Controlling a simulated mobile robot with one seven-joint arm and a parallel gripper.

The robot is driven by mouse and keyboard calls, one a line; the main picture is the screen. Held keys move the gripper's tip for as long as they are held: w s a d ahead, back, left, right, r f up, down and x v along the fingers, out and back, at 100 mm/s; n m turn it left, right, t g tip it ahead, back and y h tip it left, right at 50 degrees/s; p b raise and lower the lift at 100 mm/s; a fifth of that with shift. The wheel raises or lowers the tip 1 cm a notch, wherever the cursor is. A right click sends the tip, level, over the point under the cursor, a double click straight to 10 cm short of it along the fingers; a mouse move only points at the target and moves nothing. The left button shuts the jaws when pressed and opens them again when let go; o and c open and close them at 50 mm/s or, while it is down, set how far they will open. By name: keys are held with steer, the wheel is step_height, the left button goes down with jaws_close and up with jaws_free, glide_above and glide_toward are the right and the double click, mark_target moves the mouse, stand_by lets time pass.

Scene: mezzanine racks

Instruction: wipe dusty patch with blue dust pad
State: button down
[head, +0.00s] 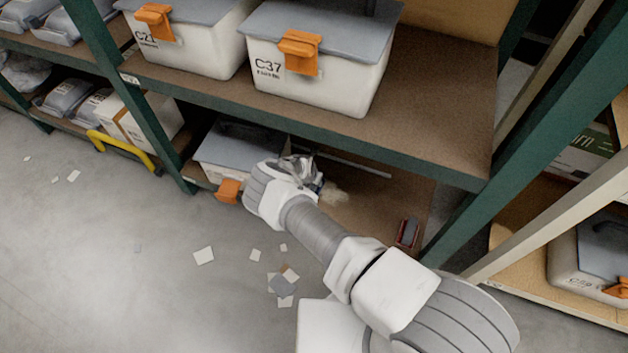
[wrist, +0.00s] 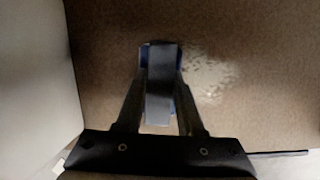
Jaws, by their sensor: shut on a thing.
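My gripper (wrist: 160,95) is shut on the blue dust pad (wrist: 160,80), which shows a grey face with blue edges between the fingers. The pad is over the brown lower shelf board; I cannot tell whether it touches it. The dusty patch (wrist: 208,78) is a pale, speckled smear on the board, just right of the pad in the wrist view. In the head view the dusty patch (head: 336,193) lies right beside my gripper (head: 312,178), which is under the upper shelf. My wrist hides most of the pad there.
A grey-lidded white bin (head: 235,150) stands close left of my gripper, also a pale wall (wrist: 35,70) in the wrist view. The upper shelf edge (head: 300,125) is overhead. A small red and dark item (head: 407,232) lies at the board's right. Paper scraps (head: 284,285) litter the floor.

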steer(key=shift+f, duration=0.4)
